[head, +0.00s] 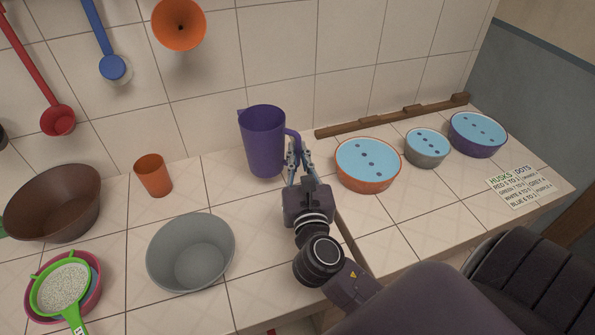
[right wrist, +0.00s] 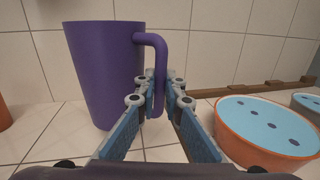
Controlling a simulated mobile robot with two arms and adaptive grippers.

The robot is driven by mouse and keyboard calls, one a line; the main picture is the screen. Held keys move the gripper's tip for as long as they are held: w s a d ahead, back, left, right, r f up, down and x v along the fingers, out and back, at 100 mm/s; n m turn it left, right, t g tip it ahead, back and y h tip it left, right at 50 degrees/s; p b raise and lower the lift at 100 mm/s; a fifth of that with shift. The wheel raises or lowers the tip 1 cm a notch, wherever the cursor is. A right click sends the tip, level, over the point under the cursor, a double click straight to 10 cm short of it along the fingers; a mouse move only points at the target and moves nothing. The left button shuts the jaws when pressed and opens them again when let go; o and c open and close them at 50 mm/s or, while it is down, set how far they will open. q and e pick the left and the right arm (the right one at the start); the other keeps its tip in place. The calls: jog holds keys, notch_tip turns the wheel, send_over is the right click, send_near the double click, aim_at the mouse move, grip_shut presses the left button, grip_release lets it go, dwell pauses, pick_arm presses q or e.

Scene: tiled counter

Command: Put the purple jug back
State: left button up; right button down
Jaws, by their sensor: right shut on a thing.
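The purple jug (head: 264,142) stands upright at the back of the tiled counter, close to the wall, with its handle towards the right. My right gripper (head: 299,160) is shut on the jug's handle. In the right wrist view the jug (right wrist: 100,72) fills the left half, and the gripper fingers (right wrist: 161,100) sit on both sides of the handle's lower part. The jug's base seems to be at the counter surface, but I cannot tell whether it touches. My left gripper is not in view.
An orange cup (head: 153,175) and a grey bowl (head: 190,253) stand left of the jug. A brown bowl (head: 55,205) and a green strainer (head: 62,288) are further left. Several blue-topped dishes, the nearest orange (head: 368,185), stand right. Ladles and an orange funnel (head: 179,22) hang on the wall.

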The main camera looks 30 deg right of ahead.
jog(key=shift+f, duration=0.35)
notch_tip(320, 180, down, 4)
jog(key=shift+r+b, duration=0.2)
jog(key=shift+b, duration=0.35)
jog(key=shift+f, duration=0.35)
jog(key=c, duration=2.4)
grip_release()
jog(key=o, duration=0.4)
jog(key=shift+c, duration=0.2)
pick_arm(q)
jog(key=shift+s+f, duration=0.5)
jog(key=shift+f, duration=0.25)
